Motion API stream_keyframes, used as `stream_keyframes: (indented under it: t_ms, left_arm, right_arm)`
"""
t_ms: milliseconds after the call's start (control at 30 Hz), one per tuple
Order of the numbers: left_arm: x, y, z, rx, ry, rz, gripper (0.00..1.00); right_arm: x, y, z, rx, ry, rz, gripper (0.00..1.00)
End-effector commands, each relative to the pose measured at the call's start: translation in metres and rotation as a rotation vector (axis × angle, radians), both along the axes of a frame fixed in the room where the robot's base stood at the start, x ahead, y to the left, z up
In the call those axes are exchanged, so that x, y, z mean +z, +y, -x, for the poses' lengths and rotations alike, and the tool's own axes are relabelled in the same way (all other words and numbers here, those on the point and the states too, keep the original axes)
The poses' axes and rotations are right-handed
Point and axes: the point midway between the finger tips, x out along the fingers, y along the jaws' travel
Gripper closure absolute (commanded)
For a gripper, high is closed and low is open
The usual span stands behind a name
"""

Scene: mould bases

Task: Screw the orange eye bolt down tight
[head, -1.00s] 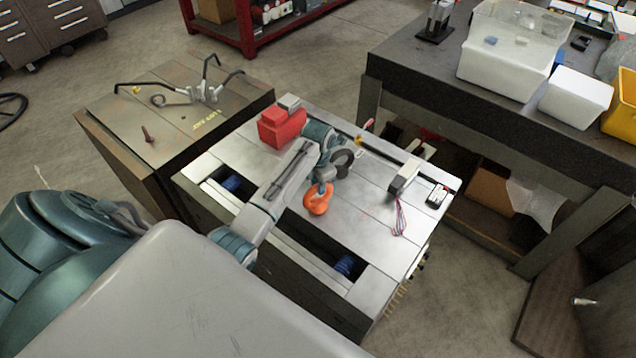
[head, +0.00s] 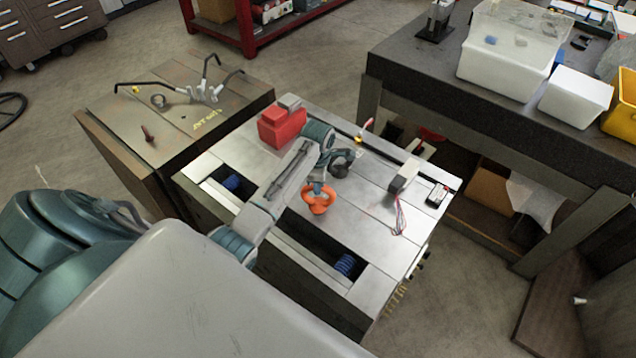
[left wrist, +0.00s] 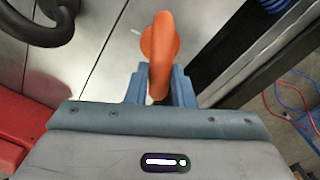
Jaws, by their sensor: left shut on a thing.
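The orange eye bolt (head: 318,204) stands on the flat metal top of the mould base (head: 372,222) in the head view. In the left wrist view the orange eye bolt (left wrist: 160,45) sits between the blue-grey fingers of my left gripper (left wrist: 160,88). My left gripper (head: 319,187) is shut on its ring from above and behind. Whether its collar meets the plate is hidden. My right gripper is in neither current view.
A dark eye bolt (head: 341,162) stands close behind my left gripper, and its ring (left wrist: 38,25) shows in the wrist view. A red block (head: 282,128) lies at the back left. A grey block with wires (head: 404,178) lies to the right. Two slots with blue springs (head: 346,264) open at the front.

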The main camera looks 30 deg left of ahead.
Motion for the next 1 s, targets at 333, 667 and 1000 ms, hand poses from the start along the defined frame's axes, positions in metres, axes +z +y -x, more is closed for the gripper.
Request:
stream_keyframes:
  t_ms: [333, 667, 1000]
  left_arm:
    - [0.0023, 0.0005, -0.0021, -0.05, -0.007, -0.001, 1.0]
    - [0.002, 0.0004, -0.002, -0.226, -0.006, -0.002, 1.0]
    - [0.0016, 0.0004, -0.002, -0.578, -0.005, -0.003, 1.0]
  right_arm:
    - [0.0001, 0.0009, 0.0, -0.001, 0.0, -0.001, 1.0]
    - [0.0, 0.0025, 0.0001, -0.001, 0.0, -0.003, 1.0]
    - [0.0, 0.0025, 0.0001, -0.001, 0.0, -0.003, 1.0]
